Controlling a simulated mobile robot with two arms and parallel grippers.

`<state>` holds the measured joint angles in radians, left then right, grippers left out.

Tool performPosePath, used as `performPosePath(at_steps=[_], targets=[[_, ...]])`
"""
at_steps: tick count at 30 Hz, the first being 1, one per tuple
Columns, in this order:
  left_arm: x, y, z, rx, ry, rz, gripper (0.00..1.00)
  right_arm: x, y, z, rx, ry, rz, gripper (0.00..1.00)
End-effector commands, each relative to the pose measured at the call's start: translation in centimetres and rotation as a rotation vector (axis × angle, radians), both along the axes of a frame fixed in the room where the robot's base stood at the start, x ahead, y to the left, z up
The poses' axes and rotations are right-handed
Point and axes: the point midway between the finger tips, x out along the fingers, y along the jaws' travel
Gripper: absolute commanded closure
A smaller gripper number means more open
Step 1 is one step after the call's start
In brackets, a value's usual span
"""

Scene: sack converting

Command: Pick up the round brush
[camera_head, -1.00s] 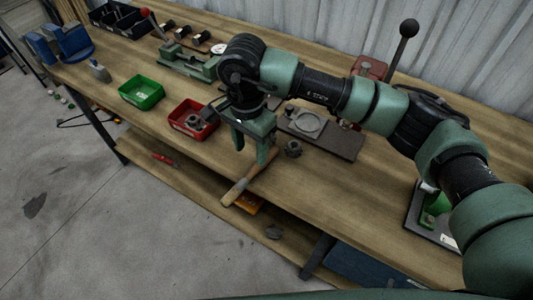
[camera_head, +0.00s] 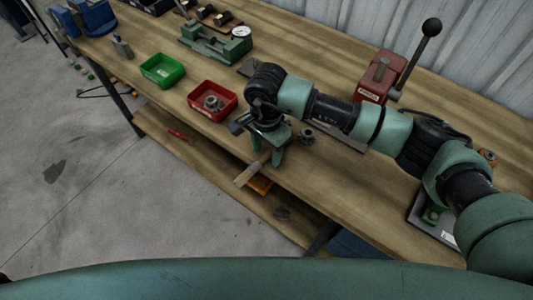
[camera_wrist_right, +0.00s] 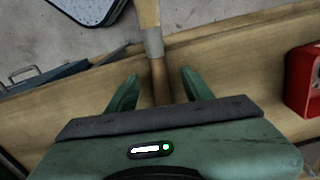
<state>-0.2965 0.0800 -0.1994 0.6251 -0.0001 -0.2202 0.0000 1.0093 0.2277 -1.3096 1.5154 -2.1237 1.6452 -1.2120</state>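The round brush (camera_head: 250,173) lies across the front edge of the bench, its pale end sticking out past the edge. In the right wrist view the brush (camera_wrist_right: 153,42) shows a pale wide end, a grey metal collar and a brown wooden handle. My right gripper (camera_head: 267,158) is over the handle at the bench edge, pointing down. In the wrist view the right gripper (camera_wrist_right: 160,82) is open, with the handle between its fingers and a visible gap on each side. The handle's far end is hidden by the gripper body. My left gripper is not in view.
A red bin (camera_head: 226,112) holding a metal part and a green bin (camera_head: 163,78) stand left of the gripper. A small dark part (camera_head: 307,136) sits just right of it. A red lever press (camera_head: 377,80) stands behind. A lower shelf (camera_head: 200,160) runs under the bench.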

Motion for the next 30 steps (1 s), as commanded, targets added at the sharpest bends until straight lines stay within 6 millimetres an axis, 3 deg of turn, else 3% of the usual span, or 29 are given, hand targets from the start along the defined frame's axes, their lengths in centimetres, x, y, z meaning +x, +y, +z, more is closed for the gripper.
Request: performPosePath(at_steps=[1,5,6,20,26,30], targets=[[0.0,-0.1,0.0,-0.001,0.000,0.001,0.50,0.0,0.0,0.0,0.000,0.000,0.000,0.60],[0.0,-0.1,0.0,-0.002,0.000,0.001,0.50,0.0,0.0,0.0,0.000,0.000,0.000,0.96],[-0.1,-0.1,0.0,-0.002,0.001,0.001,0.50,0.0,0.0,0.0,0.000,0.000,0.000,1.00],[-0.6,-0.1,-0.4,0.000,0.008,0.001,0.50,0.1,0.1,1.1,0.002,-0.003,0.001,1.00],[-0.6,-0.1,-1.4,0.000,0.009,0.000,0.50,0.2,0.1,4.3,0.003,-0.007,0.001,1.00],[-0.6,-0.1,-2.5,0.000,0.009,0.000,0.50,0.2,0.1,8.2,0.003,-0.010,0.001,1.00]])
